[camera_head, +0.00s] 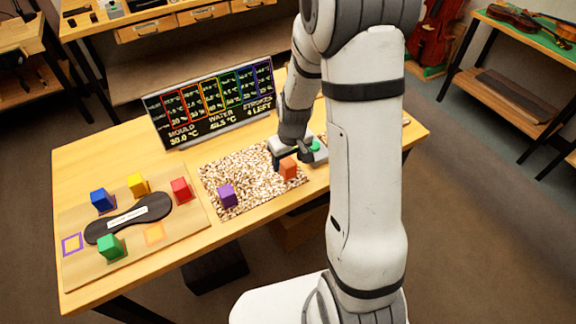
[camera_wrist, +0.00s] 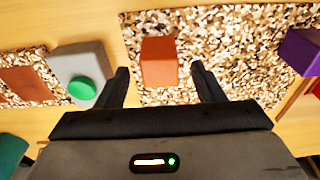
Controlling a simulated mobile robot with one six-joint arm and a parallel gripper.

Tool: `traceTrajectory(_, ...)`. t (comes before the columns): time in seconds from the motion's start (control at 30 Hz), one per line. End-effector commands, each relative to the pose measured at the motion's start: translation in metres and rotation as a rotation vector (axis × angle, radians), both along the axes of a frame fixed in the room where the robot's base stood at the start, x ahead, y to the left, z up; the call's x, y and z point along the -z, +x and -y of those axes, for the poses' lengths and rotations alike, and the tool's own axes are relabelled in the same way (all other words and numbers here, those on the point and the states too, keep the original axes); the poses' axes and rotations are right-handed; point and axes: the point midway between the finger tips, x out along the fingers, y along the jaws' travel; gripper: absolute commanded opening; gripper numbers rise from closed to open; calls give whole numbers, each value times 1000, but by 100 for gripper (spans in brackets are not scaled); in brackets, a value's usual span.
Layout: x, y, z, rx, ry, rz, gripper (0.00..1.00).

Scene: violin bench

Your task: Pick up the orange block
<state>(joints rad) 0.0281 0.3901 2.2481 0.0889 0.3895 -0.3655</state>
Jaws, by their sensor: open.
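The orange block (camera_head: 288,167) stands on the right part of a speckled brown-and-white mat (camera_head: 240,166) on the wooden table. In the wrist view the orange block (camera_wrist: 159,61) lies ahead of and between my fingers, nearer the left one, with no finger touching it. My gripper (camera_wrist: 161,76) is open and empty. In the head view my gripper (camera_head: 290,155) is over the mat's right end, close to the orange block. My own arm hides part of the table on the right.
A purple block (camera_head: 227,195) stands on the same mat. A grey box with a green button (camera_head: 316,146) is close to my gripper's right. Blue (camera_head: 102,200), yellow (camera_head: 138,185), red (camera_head: 181,190) and green (camera_head: 110,246) blocks stand on a board at left. A display (camera_head: 215,103) stands behind.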

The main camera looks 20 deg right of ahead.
Motion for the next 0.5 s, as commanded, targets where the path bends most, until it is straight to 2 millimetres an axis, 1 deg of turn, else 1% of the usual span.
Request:
traceTrajectory(0.1, 13, 1, -1, 0, 0, -3, 62)
traceTrajectory(0.2, 19, 2, -1, 0, 0, -1, 62)
traceTrajectory(0.47, 20, 2, -1, 0, 0, 1, 62)
traceTrajectory(0.5, 20, 2, -1, 0, 0, 1, 59)
